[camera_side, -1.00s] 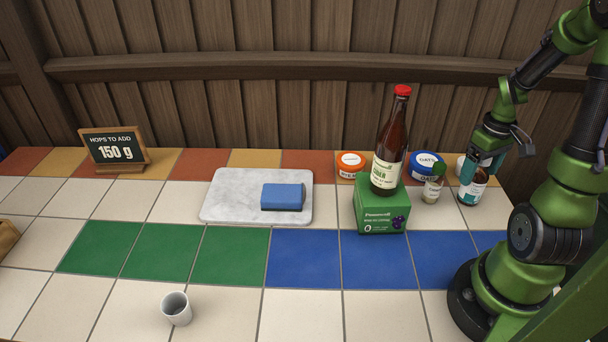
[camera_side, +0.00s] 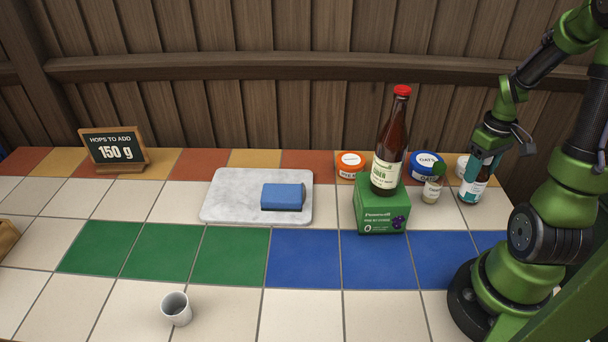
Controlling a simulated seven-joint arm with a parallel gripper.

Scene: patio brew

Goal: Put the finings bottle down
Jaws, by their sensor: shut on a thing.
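A small dark bottle with a white and teal label (camera_side: 473,189) is at the right, at the back of the tiled counter; its label is too small to read, but it is the bottle in my gripper. My gripper (camera_side: 478,170), with teal fingers, is shut on its upper part from above. The fingers hide its neck and cap. The bottle is close to upright. I cannot tell whether its base touches the tiles.
A small green-capped bottle (camera_side: 433,187) stands just left, with white-lidded tubs (camera_side: 427,161) behind. A tall red-capped bottle (camera_side: 389,150) stands on a green box (camera_side: 381,216). A marble board (camera_side: 235,197) bears a blue sponge (camera_side: 283,196). Blue tiles (camera_side: 375,262) in front are clear.

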